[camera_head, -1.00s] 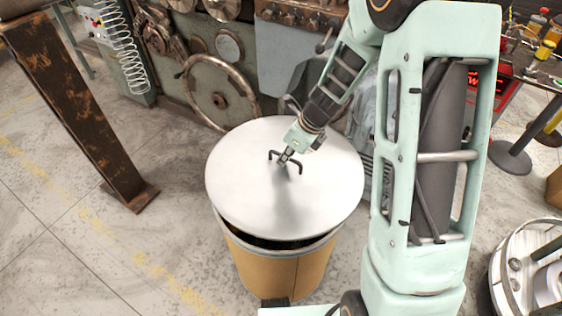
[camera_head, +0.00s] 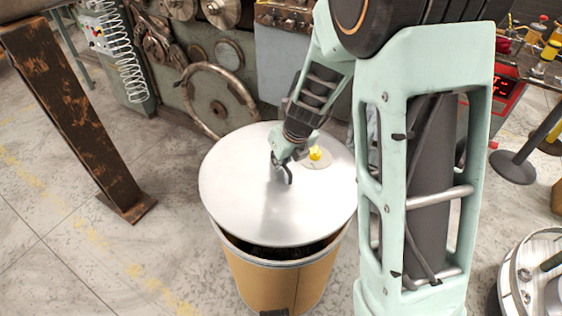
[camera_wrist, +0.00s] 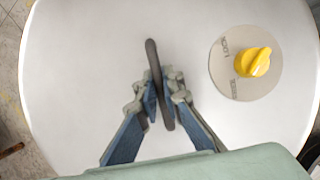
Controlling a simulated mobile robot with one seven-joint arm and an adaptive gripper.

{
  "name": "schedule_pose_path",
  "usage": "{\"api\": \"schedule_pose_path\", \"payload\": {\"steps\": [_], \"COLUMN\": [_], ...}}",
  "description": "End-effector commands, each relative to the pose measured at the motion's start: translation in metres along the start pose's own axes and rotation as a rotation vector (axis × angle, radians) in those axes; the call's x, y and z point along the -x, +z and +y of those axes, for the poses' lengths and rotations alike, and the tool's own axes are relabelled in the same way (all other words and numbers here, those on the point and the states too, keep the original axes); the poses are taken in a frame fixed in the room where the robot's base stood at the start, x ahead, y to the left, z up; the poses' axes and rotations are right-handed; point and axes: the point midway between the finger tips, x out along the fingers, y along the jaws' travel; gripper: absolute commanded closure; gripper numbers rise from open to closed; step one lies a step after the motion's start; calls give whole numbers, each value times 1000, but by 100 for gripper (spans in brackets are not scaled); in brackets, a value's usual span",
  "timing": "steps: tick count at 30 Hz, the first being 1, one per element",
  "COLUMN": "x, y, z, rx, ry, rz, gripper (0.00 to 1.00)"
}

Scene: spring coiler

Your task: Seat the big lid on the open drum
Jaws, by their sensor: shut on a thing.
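The big lid (camera_head: 235,195) is a round, pale metal disc with a dark handle and a yellow knob (camera_head: 315,153) on a round plate. In the head view it is over the open drum (camera_head: 270,285), a tan barrel with a metal rim. A dark gap shows between lid and rim at the front, so the lid is not flush there. My gripper (camera_head: 283,160) is shut on the lid's handle (camera_wrist: 158,75); in the wrist view its fingers (camera_wrist: 160,102) close on the handle's bar from both sides. The rear rim is hidden under the lid.
A rusty steel post (camera_head: 75,120) stands at the left. A large machine with a handwheel (camera_head: 215,100) stands close behind the drum. A round metal-topped object (camera_head: 535,270) is at the lower right.

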Motion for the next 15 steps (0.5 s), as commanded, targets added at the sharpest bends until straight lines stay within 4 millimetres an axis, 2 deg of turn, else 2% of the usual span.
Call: {"api": "schedule_pose_path", "payload": {"steps": [15], "x": [-39], "y": [-14], "z": [-1], "rx": [2], "ry": [-2], "rz": [-5], "gripper": [100]}}
